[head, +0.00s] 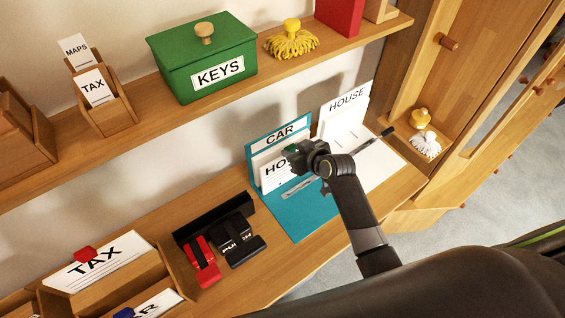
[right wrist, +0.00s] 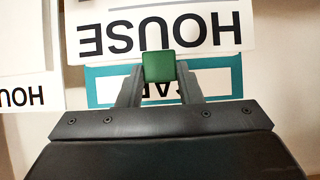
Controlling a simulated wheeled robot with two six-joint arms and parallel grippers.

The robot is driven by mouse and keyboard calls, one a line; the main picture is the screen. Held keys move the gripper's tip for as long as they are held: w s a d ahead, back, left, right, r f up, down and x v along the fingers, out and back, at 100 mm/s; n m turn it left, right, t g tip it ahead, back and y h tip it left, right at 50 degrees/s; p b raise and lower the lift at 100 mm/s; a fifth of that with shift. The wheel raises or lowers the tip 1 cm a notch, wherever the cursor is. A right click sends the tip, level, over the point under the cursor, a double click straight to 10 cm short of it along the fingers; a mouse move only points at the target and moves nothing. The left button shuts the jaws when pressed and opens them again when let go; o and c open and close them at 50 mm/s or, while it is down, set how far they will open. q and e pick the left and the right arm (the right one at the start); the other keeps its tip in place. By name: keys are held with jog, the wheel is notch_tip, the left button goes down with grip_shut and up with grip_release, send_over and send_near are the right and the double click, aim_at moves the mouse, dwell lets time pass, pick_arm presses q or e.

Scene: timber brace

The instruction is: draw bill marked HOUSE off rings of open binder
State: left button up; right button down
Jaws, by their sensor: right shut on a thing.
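The teal binder (head: 305,218) lies open on the desk, its back cover standing with a CAR label (head: 280,137). The white bill marked HOUSE (head: 271,181) stands in front of that label, partly hidden by my right gripper. In the right wrist view the bill (right wrist: 160,14) appears upside down, with the CAR label partly hidden beyond it. My right gripper (head: 294,150) is shut on a green block (right wrist: 158,66) at the bill's edge. A metal strip (head: 298,186) shows at the binder's fold; whether the bill is still on the rings cannot be told. My left gripper is not in view.
A white binder marked HOUSE (head: 346,101) stands open to the right. A black and red punch (head: 235,242) sits left of the teal binder. TAX (head: 97,262) and CAR papers lie in trays at lower left. A shelf above carries a green KEYS box (head: 190,79).

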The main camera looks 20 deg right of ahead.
jog(key=shift+s+d+p, duration=0.25)
jog(key=shift+s+p, duration=0.15)
jog(key=shift+s, duration=0.25)
jog(key=shift+s+d+p, duration=0.25)
jog(key=shift+s+p, duration=0.1)
jog(key=shift+s, duration=0.3)
dwell(1.3)
jog(key=shift+r, duration=0.1)
